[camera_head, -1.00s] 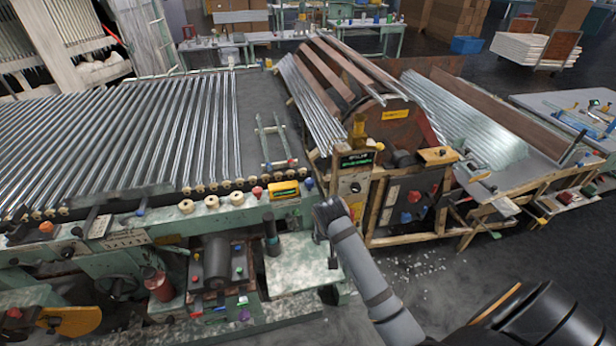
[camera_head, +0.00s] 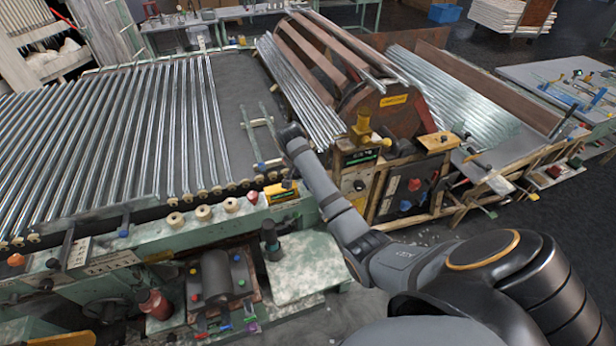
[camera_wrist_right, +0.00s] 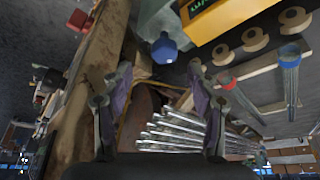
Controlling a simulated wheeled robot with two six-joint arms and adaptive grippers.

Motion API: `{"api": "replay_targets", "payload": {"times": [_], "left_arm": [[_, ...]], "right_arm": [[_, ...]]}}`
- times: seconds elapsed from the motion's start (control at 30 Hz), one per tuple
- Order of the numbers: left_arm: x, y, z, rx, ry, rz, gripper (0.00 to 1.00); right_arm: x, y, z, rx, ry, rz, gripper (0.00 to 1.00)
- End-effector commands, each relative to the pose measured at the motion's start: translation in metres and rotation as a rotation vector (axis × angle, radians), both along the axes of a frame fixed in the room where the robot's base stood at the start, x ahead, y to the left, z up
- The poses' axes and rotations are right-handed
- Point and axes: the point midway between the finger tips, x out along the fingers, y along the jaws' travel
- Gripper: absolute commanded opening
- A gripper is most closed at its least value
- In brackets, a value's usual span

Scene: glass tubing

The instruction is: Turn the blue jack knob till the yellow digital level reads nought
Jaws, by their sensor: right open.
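The yellow digital level (camera_head: 281,190) sits on the green machine's front rail. It also shows at the top of the right wrist view (camera_wrist_right: 222,20), with green figures too cut off to read. A blue knob (camera_wrist_right: 165,48) beside the level shows in the right wrist view, just beyond and between my right gripper's fingertips. My right gripper (camera_wrist_right: 158,74) is open and empty, apart from the knob. In the head view my right arm reaches up beside the level, and the gripper cannot be made out there. My left gripper is out of view.
A red knob (camera_wrist_right: 228,80) and a blue-topped post (camera_wrist_right: 290,55) stand near the gripper. Wooden rollers (camera_head: 204,212) line the rail left of the level. Glass tubes (camera_head: 110,140) cover the bed. A wood-framed machine (camera_head: 420,185) stands close on the right.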

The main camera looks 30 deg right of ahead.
Motion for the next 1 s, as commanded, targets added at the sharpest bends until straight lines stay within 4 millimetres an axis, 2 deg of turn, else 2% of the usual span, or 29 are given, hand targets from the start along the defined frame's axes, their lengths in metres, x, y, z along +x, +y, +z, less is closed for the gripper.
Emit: {"api": "replay_targets", "payload": {"times": [0.1, 0.2, 0.3, 0.43, 0.63, 0.77, 1.0], "left_arm": [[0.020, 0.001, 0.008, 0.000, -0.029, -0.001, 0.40], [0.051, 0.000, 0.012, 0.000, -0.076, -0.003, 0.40], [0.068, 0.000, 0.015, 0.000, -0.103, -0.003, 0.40], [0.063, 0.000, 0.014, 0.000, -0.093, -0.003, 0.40], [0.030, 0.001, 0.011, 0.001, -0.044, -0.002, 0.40], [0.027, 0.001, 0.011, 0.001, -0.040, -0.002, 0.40], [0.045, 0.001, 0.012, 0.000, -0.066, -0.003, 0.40]], "right_arm": [[0.004, -0.008, -0.021, 0.000, 0.004, 0.000, 0.59], [0.008, -0.013, -0.035, 0.000, 0.002, -0.001, 0.59], [0.010, -0.016, -0.044, 0.000, 0.001, 0.000, 0.59], [0.011, -0.017, -0.048, 0.000, -0.001, 0.000, 0.59], [0.011, -0.017, -0.049, -0.001, -0.001, 0.001, 0.58], [0.011, -0.017, -0.049, 0.000, 0.000, 0.001, 0.40], [0.011, -0.017, -0.048, 0.000, 0.000, 0.001, 0.07]]}}
